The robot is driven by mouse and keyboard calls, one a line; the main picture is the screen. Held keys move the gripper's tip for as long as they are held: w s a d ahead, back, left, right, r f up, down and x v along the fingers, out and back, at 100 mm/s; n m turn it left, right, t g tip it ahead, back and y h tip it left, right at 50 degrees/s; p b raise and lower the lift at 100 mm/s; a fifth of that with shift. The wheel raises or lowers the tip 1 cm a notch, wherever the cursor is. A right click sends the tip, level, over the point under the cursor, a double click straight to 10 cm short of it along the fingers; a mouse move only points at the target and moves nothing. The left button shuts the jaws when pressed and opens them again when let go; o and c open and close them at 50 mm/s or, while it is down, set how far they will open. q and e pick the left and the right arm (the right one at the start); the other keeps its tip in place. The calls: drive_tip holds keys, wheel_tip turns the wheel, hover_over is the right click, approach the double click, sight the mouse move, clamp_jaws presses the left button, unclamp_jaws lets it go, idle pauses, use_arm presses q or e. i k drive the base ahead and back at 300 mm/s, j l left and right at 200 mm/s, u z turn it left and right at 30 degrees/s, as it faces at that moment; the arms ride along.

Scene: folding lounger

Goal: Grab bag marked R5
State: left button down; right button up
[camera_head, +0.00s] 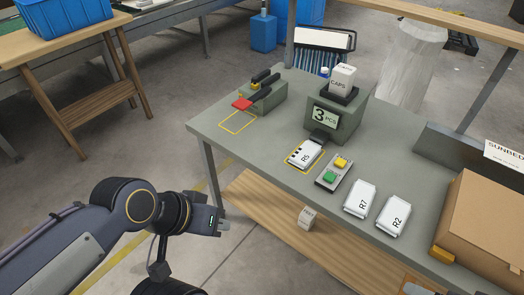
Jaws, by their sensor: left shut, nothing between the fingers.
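The bag marked R5 (305,154) is a small white packet lying flat on the grey-green table. It lies inside a yellow outline, just in front of the dispenser marked 3 PCS (335,118). Similar white bags marked R7 (360,199) and R2 (394,215) lie further right on the same table. My left gripper (223,226) is shut and empty. It is off the table's left front side, below and left of the R5 bag and well apart from it.
A button box (332,172) with green and yellow buttons sits right beside R5. A sealer-like device (262,92) with a red part stands at the back left. A cardboard box (485,230) fills the right end. A small white box (307,217) rests on the lower wooden shelf.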

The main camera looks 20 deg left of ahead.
sight(308, 152)
drive_tip(key=u, duration=0.35)
drive_tip(key=i+j+z, duration=0.1)
drive_tip(key=i+j, duration=0.35)
drive_tip(key=j, duration=0.25)
drive_tip(key=i+j+z, duration=0.15)
drive_tip(key=j, duration=0.25)
drive_tip(key=i+j, duration=0.3)
drive_tip(key=i+j+z, duration=0.15)
drive_tip(key=j, duration=0.3)
drive_tip(key=i, duration=0.05)
